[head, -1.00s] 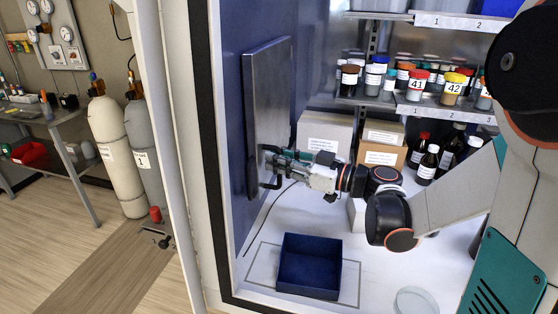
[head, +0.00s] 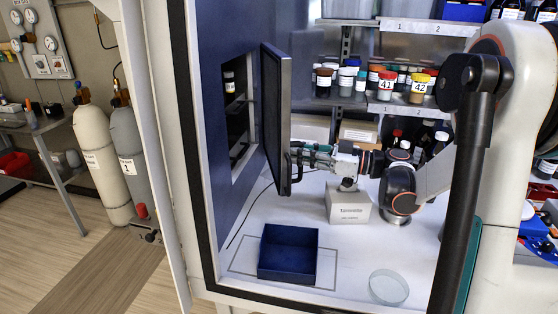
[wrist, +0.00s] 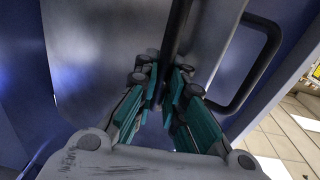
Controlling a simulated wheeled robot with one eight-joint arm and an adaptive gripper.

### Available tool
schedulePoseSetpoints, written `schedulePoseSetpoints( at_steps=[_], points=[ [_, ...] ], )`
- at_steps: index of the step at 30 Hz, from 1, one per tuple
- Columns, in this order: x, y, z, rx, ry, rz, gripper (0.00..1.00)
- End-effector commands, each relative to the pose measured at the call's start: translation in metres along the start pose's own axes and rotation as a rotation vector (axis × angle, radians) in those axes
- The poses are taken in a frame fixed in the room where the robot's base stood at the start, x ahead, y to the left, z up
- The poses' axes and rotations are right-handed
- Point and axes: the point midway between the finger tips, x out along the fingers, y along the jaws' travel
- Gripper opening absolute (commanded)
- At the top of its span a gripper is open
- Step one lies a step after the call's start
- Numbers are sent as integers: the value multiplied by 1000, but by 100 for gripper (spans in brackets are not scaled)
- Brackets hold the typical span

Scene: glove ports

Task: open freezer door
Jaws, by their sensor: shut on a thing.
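The freezer door (head: 277,110) is a metal panel on the blue inner wall at the left. In the head view it stands partly open, swung out toward the right. Behind it the freezer opening (head: 238,140) shows dark shelves and a small jar. My gripper (head: 298,156) is at the door's outer face, shut on the dark door handle (head: 293,176). In the wrist view the teal-padded fingers of my gripper (wrist: 168,75) close around a dark bar in front of the metal face. The fingertips partly hide the grip.
A blue open box (head: 288,278) and a glass dish (head: 389,286) stand on the white floor below. A white carton (head: 348,205) is under my wrist. Shelves with capped jars (head: 387,85) are behind.

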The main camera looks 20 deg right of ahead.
Motion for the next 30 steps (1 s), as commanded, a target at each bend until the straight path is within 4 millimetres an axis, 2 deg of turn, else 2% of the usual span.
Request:
schedulePoseSetpoints(
  at_steps=[3, 12, 21, 30],
  points=[
    [-27, 21, 0, 3, 0, 4, 0],
    [-77, 79, -1, 4, 1, 1, 0],
    [-98, 120, -1, 4, 2, -15, 0],
    [-106, 142, -2, 4, 4, -108, 0]
  ],
)
